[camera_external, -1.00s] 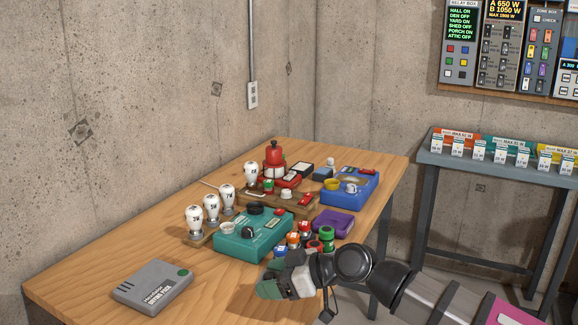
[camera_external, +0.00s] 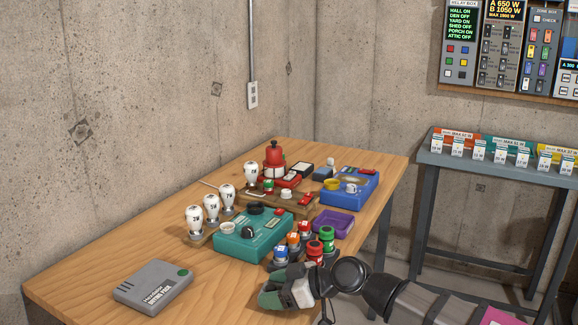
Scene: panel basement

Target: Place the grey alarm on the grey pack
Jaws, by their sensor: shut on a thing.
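The grey pack (camera_external: 153,287) is a flat grey box with dark lettering and a green round spot. It lies at the front left of the wooden table, with bare wood around it. My gripper (camera_external: 270,298) is over the table's front edge, to the right of the pack and apart from it. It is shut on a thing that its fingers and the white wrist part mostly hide. I cannot make out that thing's shape or tell whether it is the grey alarm. I cannot pick out the grey alarm for sure elsewhere on the table.
A teal box (camera_external: 254,236) and several colour-capped pieces (camera_external: 304,240) stand just behind my gripper. Behind them are white bulbs (camera_external: 212,208), a purple tray (camera_external: 333,224), a blue box (camera_external: 349,189) and a red-topped device (camera_external: 274,160). The wood between pack and gripper is clear.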

